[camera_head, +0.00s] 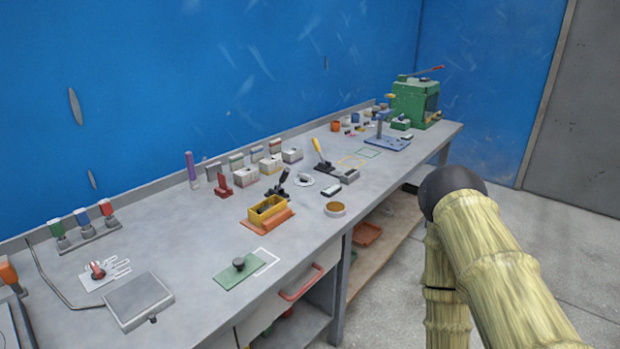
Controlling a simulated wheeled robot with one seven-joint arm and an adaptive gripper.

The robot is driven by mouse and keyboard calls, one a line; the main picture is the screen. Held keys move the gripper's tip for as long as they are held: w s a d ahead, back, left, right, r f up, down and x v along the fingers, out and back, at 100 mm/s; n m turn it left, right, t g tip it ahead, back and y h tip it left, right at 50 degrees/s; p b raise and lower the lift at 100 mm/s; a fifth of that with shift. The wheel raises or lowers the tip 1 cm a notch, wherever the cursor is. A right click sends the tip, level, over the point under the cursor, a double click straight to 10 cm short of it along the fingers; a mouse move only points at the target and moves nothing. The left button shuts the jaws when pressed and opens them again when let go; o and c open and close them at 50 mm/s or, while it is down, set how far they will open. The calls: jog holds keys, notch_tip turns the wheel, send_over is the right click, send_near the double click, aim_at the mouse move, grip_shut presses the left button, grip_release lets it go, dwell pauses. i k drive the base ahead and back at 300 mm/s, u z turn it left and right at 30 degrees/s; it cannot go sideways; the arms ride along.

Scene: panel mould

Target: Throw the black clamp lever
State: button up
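The black clamp lever (283,180) stands near the middle of the bench, tilted up to the right. Its base is just behind a yellow open box (256,219) on an orange plate (270,228). I cannot tell whether the lever's base is joined to that box. Something dark lies inside the box. A second lever with a yellow handle (317,147) leans up to the left further along the bench. My gripper is outside the picture; only my arm shows at the right, off the bench's front edge.
A green plate with a black knob (238,265) and a round brown-topped dish (335,209) lie near the front edge. Several small boxes stand behind the lever. A red drawer handle (301,284) sticks out below. A green press (410,103) stands at the far end.

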aim_at(285, 173)
jog(key=z, duration=1)
jog(key=i, duration=0.9)
jog(key=u, duration=1.45)
